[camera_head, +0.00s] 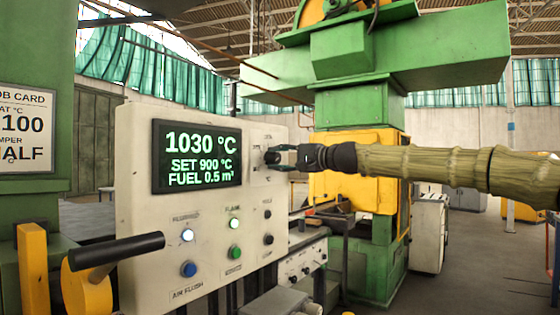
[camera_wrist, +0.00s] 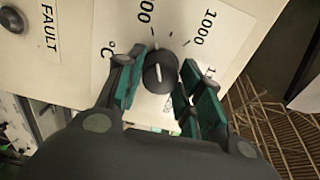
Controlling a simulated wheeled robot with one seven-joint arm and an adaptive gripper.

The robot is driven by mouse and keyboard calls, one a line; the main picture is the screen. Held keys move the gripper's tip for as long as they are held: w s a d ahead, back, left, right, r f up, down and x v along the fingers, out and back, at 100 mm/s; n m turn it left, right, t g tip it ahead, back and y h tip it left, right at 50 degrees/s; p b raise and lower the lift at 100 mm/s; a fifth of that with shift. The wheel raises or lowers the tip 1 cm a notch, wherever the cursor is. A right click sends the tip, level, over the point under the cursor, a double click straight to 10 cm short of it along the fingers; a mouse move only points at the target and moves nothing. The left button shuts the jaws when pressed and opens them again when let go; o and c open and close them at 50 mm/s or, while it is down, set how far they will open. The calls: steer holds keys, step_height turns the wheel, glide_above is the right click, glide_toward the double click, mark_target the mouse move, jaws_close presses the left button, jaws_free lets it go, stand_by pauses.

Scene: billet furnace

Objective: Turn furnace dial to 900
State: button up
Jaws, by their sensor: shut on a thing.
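The furnace dial (camera_wrist: 160,78) is a round black knob with a white pointer line, at the upper middle of the wrist view. Its pointer aims up, near a label ending in "00" and left of the "1000" label. In the head view, the dial (camera_head: 271,157) is on the right part of the pale control panel (camera_head: 140,130). My gripper (camera_wrist: 161,84), with green finger pads, is closed around the dial from both sides. The head view also shows my gripper (camera_head: 283,157) at the dial. The display (camera_head: 197,156) reads 1030 °C, SET 900 °C, FUEL 0.5 m³.
A black-handled lever (camera_head: 116,250) stands out at the lower left. A job card (camera_head: 27,127) shows 100 and HALF, partly cut off. Green and yellow machinery (camera_head: 360,160) stands behind.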

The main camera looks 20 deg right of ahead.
steer(key=shift+d, duration=0.1)
steer(key=o, duration=1)
steer(key=shift+w, duration=0.1)
steer(key=v, duration=1.2)
steer(key=shift+d, duration=0.1)
